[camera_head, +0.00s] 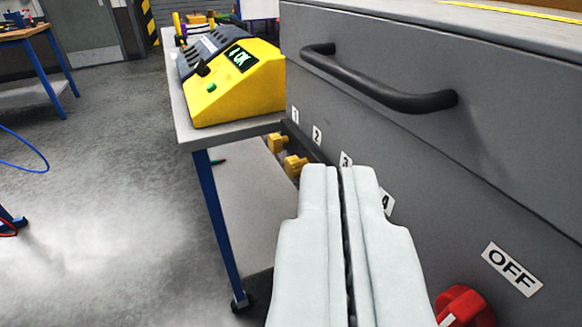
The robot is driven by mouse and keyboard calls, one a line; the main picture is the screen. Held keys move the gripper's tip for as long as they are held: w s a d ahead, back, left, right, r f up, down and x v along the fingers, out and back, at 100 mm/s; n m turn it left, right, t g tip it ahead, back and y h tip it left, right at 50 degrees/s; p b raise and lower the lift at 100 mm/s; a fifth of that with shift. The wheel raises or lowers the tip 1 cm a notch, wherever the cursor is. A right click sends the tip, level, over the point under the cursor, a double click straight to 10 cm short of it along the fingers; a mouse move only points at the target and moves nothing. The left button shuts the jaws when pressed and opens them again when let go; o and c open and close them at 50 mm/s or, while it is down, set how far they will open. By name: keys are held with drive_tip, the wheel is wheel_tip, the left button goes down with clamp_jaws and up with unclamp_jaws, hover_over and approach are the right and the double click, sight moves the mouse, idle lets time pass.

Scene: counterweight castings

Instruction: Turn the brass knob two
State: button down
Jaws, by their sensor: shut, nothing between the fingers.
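Two brass-yellow knobs stick out from the side of the grey cabinet, low below the number labels. The farther knob (278,142) is nearest label 1, and the nearer knob (294,166) is below label 2 (317,135) and looks like knob two. My gripper (340,172) is shut and empty, its pale fingers pointing forward along the cabinet. In the picture its tips are just right of the nearer knob; I see no contact. Whatever is below labels 3 (345,159) and 4 (388,203) is hidden behind my fingers.
The grey cabinet (440,150) fills the right side, with a black bar handle (380,88) above. A red knob (466,306) is low right by an OFF label (512,268). A yellow device showing OK (235,90) stands on a blue-legged cart (215,132). Floor at left is largely open.

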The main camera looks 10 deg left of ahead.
idle(0.4)
drive_tip(key=c, duration=1.6)
unclamp_jaws()
drive_tip(key=shift+w+a+f, duration=0.1)
drive_tip(key=shift+w+f, duration=0.05)
drive_tip(key=o, duration=0.5)
drive_tip(key=w+f+n+g, duration=0.1)
drive_tip(key=w+a+f+n+g, duration=0.1)
drive_tip(key=f, duration=0.1)
drive_tip(key=shift+w+a+y, duration=0.2)
drive_tip(key=shift+y, duration=0.1)
drive_tip(key=n+g+h, duration=0.6)
drive_tip(key=n+h, duration=1)
drive_tip(key=n, duration=0.7)
approach(288, 169)
drive_tip(key=x, duration=0.8)
drive_tip(key=shift+w+d, duration=0.2)
